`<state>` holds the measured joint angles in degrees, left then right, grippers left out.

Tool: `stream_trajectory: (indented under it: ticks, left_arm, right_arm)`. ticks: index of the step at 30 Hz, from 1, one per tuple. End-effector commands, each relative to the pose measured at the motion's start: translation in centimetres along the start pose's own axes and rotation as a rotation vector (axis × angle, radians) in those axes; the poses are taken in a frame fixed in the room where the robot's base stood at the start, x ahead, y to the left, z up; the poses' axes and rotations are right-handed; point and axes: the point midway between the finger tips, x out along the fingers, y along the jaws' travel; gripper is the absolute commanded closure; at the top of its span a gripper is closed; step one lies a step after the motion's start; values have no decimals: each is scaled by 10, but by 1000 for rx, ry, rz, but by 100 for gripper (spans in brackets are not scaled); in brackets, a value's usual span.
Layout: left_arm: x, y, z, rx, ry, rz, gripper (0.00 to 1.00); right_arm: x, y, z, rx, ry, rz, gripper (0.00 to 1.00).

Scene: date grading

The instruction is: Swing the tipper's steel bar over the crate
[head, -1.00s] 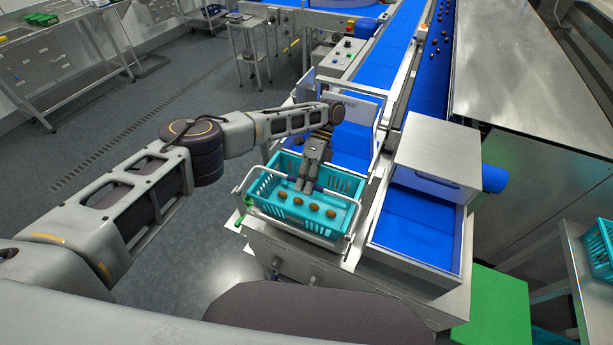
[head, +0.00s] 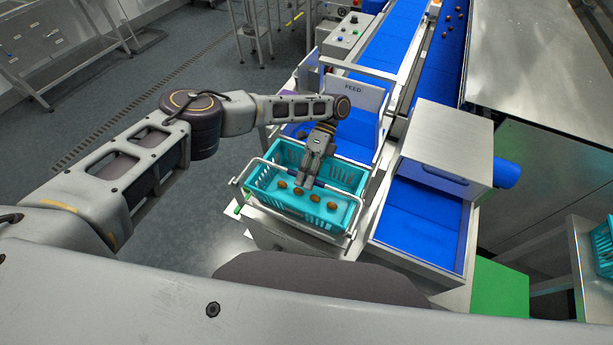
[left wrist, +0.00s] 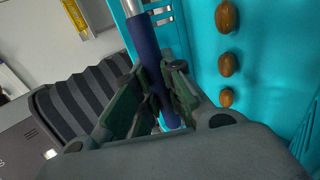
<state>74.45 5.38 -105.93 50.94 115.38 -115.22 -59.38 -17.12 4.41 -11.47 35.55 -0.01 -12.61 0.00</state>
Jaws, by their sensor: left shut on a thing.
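The teal crate (head: 335,215) sits in the tipper's cradle with several brown dates in a row on its floor. My left gripper (head: 308,182) reaches down over the crate and is shut on the blue sleeve of the steel bar. In the left wrist view the blue sleeve (left wrist: 147,55) runs between the fingers (left wrist: 155,108), with bare steel (left wrist: 132,8) beyond it. The crate's teal wall and several dates show close beside the bar. In the head view the gripper hides much of the bar. My right gripper is not in view.
A white FEED panel (head: 355,95) stands just behind the crate. To the right are a blue-floored tray (head: 412,225) and a steel box (head: 445,145). Blue conveyor belts run away behind. A control box (head: 345,35) stands at the back. Open floor lies to the left.

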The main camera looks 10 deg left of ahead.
Motion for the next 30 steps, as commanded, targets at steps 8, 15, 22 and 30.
stream_trajectory:
  ticks: [8,15,22,30]
  left_arm:
    - [0,-1,1,-3,0,-2,81]
    - [1,-1,0,-1,0,-1,67]
    - [0,0,0,0,0,0,67]
    - [-6,8,0,0,-1,-2,67]
  right_arm:
    - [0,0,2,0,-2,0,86]
    - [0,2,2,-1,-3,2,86]
    - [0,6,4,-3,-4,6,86]
    - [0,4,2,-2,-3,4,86]
